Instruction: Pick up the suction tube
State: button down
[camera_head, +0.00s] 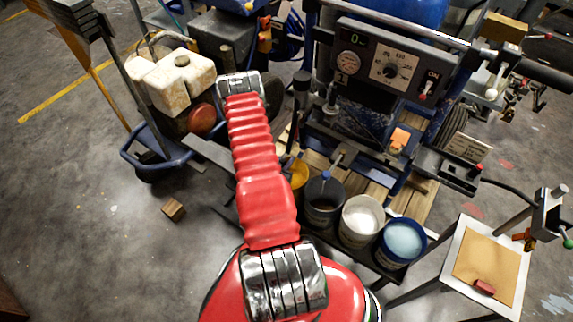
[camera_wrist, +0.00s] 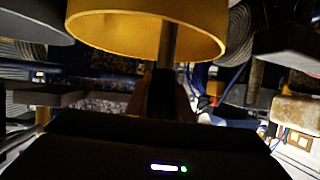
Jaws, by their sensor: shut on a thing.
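In the wrist view, a grey, straight tube (camera_wrist: 170,42), which looks like the suction tube, runs vertically across the mouth of a yellow bucket (camera_wrist: 105,32). My gripper (camera_wrist: 165,92) is dark and shadowed at the middle of that view. It is shut on the tube below the bucket's rim in the picture. The tube's far end is hidden in the bucket. In the head view, the yellow bucket (camera_head: 299,172) shows partly behind my red arm. My gripper and its hold on the tube cannot be made out there.
A dark bucket (camera_head: 322,203), a white bucket (camera_head: 362,222) and a blue bucket (camera_head: 402,242) stand in a row beside the yellow one. The striper's control panel (camera_head: 390,68) is behind them. A small table (camera_head: 487,270) stands at right. A wooden block (camera_head: 173,209) lies on open floor at left.

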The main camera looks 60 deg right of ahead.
notch_tip(320, 180, up, 27)
dwell(1.0)
jog(key=shift+w+a+f, duration=0.1)
jog(key=shift+w, duration=0.05)
dwell(0.6)
